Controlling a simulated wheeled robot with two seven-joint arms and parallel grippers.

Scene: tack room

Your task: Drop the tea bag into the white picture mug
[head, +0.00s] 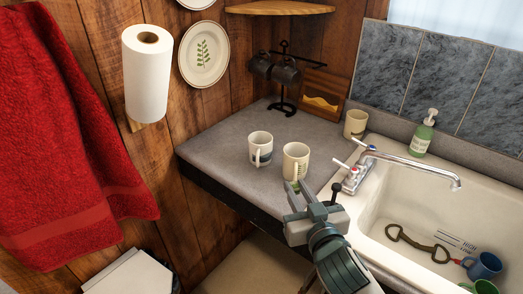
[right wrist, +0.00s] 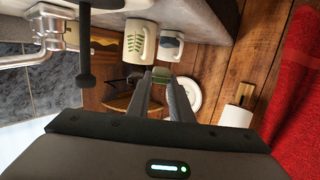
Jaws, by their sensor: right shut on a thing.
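My right gripper (head: 297,190) is shut on a small green tea bag (right wrist: 161,73), which sits between the fingertips in the right wrist view. In the head view the gripper is at the counter's front edge, just in front of a cream mug with a green leaf picture (head: 296,160). A white mug with a grey-blue picture (head: 260,147) stands upright behind it and to the left. Both also show in the right wrist view, the leaf mug (right wrist: 139,40) beside the grey-blue picture mug (right wrist: 171,45). I cannot see inside either mug there. My left gripper is not in view.
The grey counter (head: 213,146) is clear left of the mugs. A dark mug stand (head: 284,85) and another cream mug (head: 355,123) are behind. The tap (head: 400,160) and sink (head: 385,215) are right, with a blue mug (head: 484,266) in the sink.

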